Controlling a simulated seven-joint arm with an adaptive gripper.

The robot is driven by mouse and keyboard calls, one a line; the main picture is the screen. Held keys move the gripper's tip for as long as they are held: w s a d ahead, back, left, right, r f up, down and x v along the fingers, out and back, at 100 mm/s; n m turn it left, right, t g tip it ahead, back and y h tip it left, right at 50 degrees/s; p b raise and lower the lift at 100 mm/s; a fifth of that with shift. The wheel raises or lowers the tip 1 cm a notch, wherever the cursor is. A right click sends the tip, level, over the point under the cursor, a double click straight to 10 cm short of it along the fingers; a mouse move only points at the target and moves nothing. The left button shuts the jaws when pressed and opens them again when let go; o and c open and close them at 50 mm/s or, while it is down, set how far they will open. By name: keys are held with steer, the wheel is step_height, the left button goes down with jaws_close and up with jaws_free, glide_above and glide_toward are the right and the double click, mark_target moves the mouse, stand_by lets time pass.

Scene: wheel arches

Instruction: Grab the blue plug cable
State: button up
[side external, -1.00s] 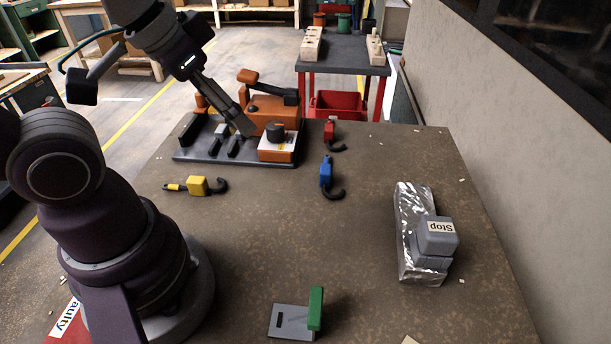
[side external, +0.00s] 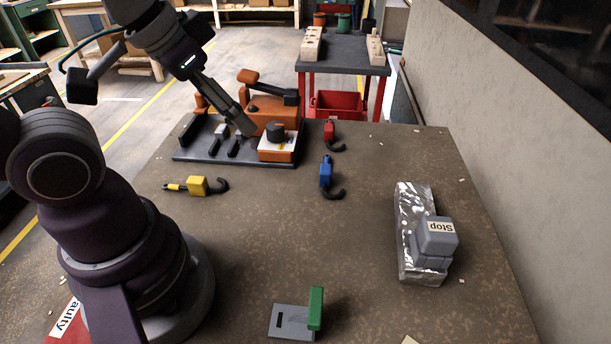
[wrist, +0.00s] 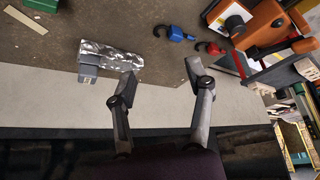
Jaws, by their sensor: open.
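The blue plug cable (side external: 326,172) lies on the brown table, right of the middle, with its dark hooked end toward the front. It also shows in the wrist view (wrist: 175,33), near the top and beyond my fingers. My gripper (side external: 246,130) is in the air near the orange machine, to the left of and behind the blue plug cable, apart from it. In the wrist view my gripper (wrist: 157,85) has its two fingers spread with nothing between them.
A red plug (side external: 329,130) lies behind the blue one, and a yellow plug (side external: 197,186) to its left. An orange machine (side external: 272,108) stands on a dark base. A grey Stop box (side external: 437,236) with a foil-like block is at right. The table middle is clear.

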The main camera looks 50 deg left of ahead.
steer(key=n+g+y, duration=0.2)
steer(key=n+y, duration=0.1)
steer(key=n, duration=0.6)
glide_above(326, 166)
steer(key=s+d, duration=0.2)
steer(key=d, duration=0.1)
step_height(326, 166, down, 12)
steer(key=x, duration=0.6)
steer(key=s+x, duration=0.1)
steer(key=x, duration=0.2)
steer(key=shift+w+a+f, duration=0.15)
steer(key=shift+a+f, duration=0.1)
steer(key=shift+a, duration=0.2)
jaws_close()
